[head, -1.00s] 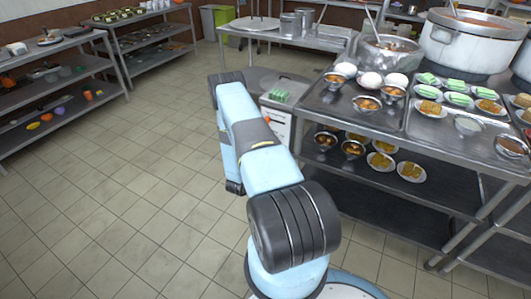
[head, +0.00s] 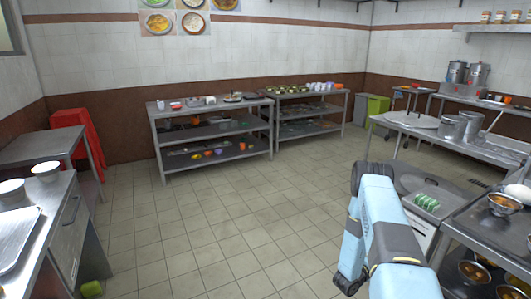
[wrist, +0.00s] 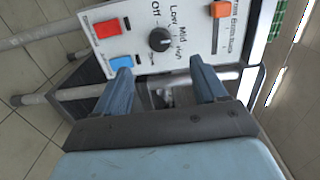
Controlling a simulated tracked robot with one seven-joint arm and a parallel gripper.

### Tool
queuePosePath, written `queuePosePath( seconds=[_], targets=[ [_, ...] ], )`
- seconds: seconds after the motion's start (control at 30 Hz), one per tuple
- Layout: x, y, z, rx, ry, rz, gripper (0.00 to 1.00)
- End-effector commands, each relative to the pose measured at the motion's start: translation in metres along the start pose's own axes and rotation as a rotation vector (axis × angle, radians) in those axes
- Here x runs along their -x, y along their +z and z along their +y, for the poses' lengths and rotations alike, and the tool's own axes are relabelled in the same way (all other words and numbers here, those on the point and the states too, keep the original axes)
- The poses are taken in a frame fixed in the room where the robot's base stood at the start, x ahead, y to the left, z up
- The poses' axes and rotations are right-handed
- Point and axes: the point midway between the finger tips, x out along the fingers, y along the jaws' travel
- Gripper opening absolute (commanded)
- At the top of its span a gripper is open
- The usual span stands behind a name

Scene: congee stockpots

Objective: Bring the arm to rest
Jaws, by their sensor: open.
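My gripper (wrist: 163,78) is open in the wrist view, with its two blue fingers apart and nothing between them. Just beyond the fingertips is a white control panel (wrist: 185,48) with a black knob (wrist: 160,40), marked Off, Low, Mid and High. The panel also has a red button (wrist: 107,27), a blue button (wrist: 122,63) and an orange switch (wrist: 221,9). I cannot tell whether the fingers touch the panel. In the head view my blue arm reaches forward at the lower right, and my gripper is hidden there.
A white cabinet (head: 418,232) with green items on top stands beside my arm. A steel counter (head: 482,228) with bowls is close on the right. Another counter (head: 70,235) is at left. Shelves (head: 213,134) stand at the back. The tiled floor (head: 215,225) between is clear.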

Motion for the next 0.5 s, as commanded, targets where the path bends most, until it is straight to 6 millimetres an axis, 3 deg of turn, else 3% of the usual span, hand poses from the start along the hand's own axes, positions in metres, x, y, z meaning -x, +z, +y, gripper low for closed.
queuePosePath(
  seconds=[0.23,0.5],
  targets=[
    [-0.013,0.055,-0.064,0.036,0.103,-0.090,0.71],
    [-0.009,0.111,-0.141,0.116,0.216,-0.233,0.71]
  ],
)
